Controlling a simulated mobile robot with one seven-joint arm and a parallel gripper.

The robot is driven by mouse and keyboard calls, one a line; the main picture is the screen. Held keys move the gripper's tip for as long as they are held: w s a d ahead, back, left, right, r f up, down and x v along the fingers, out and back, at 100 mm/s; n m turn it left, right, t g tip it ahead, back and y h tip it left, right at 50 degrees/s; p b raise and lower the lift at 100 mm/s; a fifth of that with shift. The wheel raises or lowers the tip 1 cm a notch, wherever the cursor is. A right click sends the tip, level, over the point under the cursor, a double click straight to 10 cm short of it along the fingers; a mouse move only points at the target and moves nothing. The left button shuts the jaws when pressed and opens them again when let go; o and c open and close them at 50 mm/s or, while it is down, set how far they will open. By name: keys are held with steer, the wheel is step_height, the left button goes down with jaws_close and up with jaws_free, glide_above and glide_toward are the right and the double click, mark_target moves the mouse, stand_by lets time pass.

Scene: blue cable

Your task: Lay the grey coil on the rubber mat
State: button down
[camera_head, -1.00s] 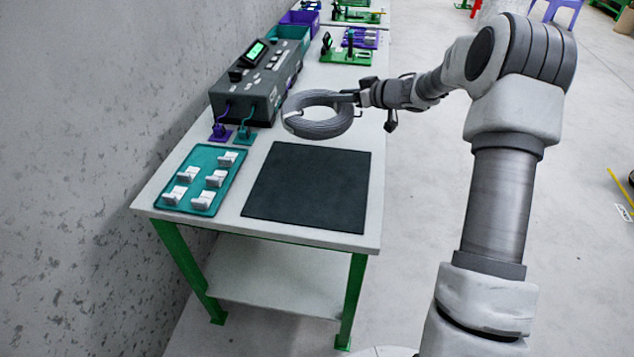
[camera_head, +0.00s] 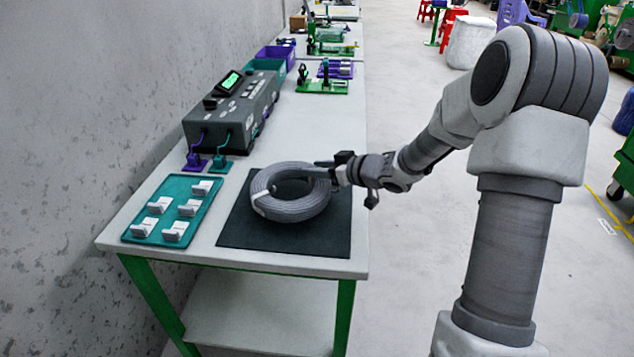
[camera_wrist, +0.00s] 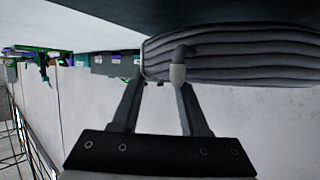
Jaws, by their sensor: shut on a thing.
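The grey coil (camera_head: 292,211) is a ribbed ring with its hole facing up. In the head view it is over the rubber mat (camera_head: 328,240), a dark square near the table's front. My gripper (camera_head: 325,172) is shut on the coil's right-hand rim. In the wrist view the coil (camera_wrist: 245,58) is at the fingertips of my gripper (camera_wrist: 160,86), close to the dark mat surface at the top. I cannot tell whether the coil touches the mat or hangs just above it. The coil hides the mat's middle.
A teal tray (camera_head: 184,235) with several white pieces lies left of the mat. A dark control box (camera_head: 232,110) with a green screen and two plugs stands behind it. Teal and purple bins (camera_head: 275,53) and green fixtures (camera_head: 320,87) are farther back.

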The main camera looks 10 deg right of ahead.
step_height(320, 180, down, 3)
steer(key=shift+f+b, duration=0.1)
steer(key=shift+b, duration=0.55)
steer(key=shift+c, duration=2.1)
jaws_free()
steer(key=p+v, duration=0.3)
steer(key=v, duration=0.7)
steer(key=shift+s+d+r+p, duration=0.2)
steer(key=shift+r+p, duration=0.1)
steer(key=shift+p, duration=0.1)
steer(key=shift+s+d+r, duration=0.15)
steer(key=shift+s+d, duration=0.2)
steer(key=shift+s, duration=0.25)
